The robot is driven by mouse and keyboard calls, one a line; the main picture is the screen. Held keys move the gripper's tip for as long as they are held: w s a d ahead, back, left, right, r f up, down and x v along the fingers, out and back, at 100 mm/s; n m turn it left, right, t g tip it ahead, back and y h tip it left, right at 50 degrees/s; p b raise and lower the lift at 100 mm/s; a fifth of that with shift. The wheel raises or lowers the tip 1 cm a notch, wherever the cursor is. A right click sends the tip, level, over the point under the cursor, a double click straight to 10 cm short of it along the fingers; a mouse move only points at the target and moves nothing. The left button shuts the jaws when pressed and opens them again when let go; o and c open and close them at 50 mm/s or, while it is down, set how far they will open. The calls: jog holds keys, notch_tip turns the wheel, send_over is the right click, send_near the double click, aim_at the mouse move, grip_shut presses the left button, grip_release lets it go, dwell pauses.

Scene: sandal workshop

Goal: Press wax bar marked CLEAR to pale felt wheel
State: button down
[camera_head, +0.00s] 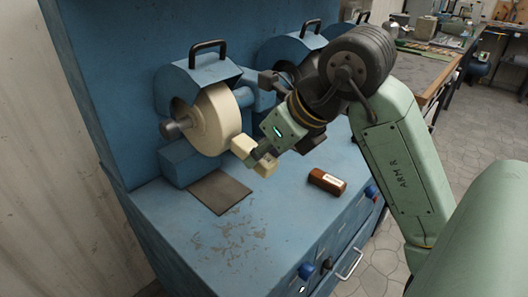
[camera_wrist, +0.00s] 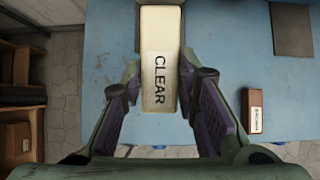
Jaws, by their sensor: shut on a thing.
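The pale felt wheel (camera_head: 210,122) is mounted upright on a spindle under a blue hood in the head view. My gripper (camera_head: 262,154) is shut on the cream wax bar (camera_head: 243,146) to the right of the wheel, above the blue bench. The bar's far end is at the wheel's lower right edge; I cannot tell whether they touch. In the wrist view the wax bar (camera_wrist: 160,50) points away from my gripper (camera_wrist: 162,85), with its CLEAR label facing up between the fingers.
A reddish-brown bar (camera_head: 327,181) with a pale label lies on the blue bench (camera_head: 260,225), right of my gripper. A dark flat plate (camera_head: 220,192) lies below the wheel. Another blue hood (camera_head: 290,48) stands behind my arm. The front bench top is clear except for scattered marks.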

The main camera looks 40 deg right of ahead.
jog(key=shift+w+r, duration=0.25)
jog(key=shift+w, duration=0.3)
dwell(0.9)
jog(key=shift+s+f+b, duration=0.15)
jog(key=shift+s+b, duration=0.05)
jog(key=shift+b, duration=0.7)
dwell(0.6)
jog(key=shift+s+f+b, duration=0.25)
jog(key=shift+s+b, duration=0.1)
jog(key=shift+s, duration=0.15)
jog(key=s+f+b, duration=0.1)
jog(key=s+b, duration=0.1)
jog(key=s, duration=0.4)
jog(key=shift+d, duration=0.25)
jog(key=shift+w, duration=0.15)
jog(key=w+p, duration=0.1)
jog(key=w, duration=0.1)
jog(key=w+r, duration=0.1)
jog(key=w, duration=0.1)
jog(key=w+p, duration=0.1)
jog(key=w, duration=0.1)
jog(key=shift+a+r+p, duration=0.25)
jog(key=shift+r+p, duration=0.05)
jog(key=shift+w, duration=0.35)
